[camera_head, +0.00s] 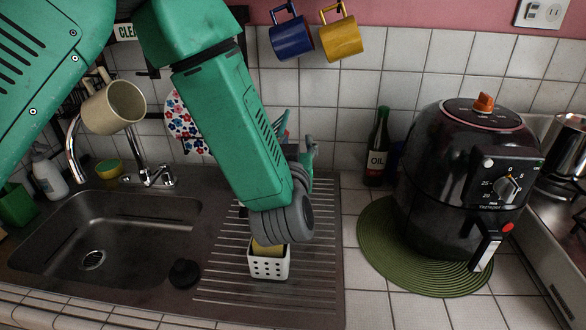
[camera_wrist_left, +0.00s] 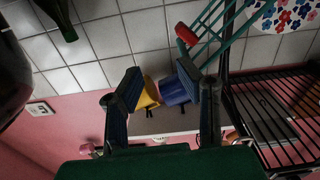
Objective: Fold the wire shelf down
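The black wire shelf (camera_wrist_left: 275,105) shows in the left wrist view at the right, its parallel bars running out from the wall. In the head view it is mostly hidden behind my left arm and a cream mug. My left gripper (camera_wrist_left: 160,75) has its two fingers spread apart, with nothing held between them. In the wrist view the shelf lies to the right of the fingers and apart from them. In the head view my left gripper (camera_head: 298,143) is partly hidden behind its grey wrist, above the drainboard near the tiled wall. My right gripper is not in view.
Blue (camera_head: 291,36) and yellow (camera_head: 341,36) mugs hang on the wall; a cream mug (camera_head: 113,106) hangs left. An oil bottle (camera_head: 377,150) and a black air fryer (camera_head: 460,180) stand right. A white holder (camera_head: 268,266) sits on the drainboard beside the sink (camera_head: 100,240).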

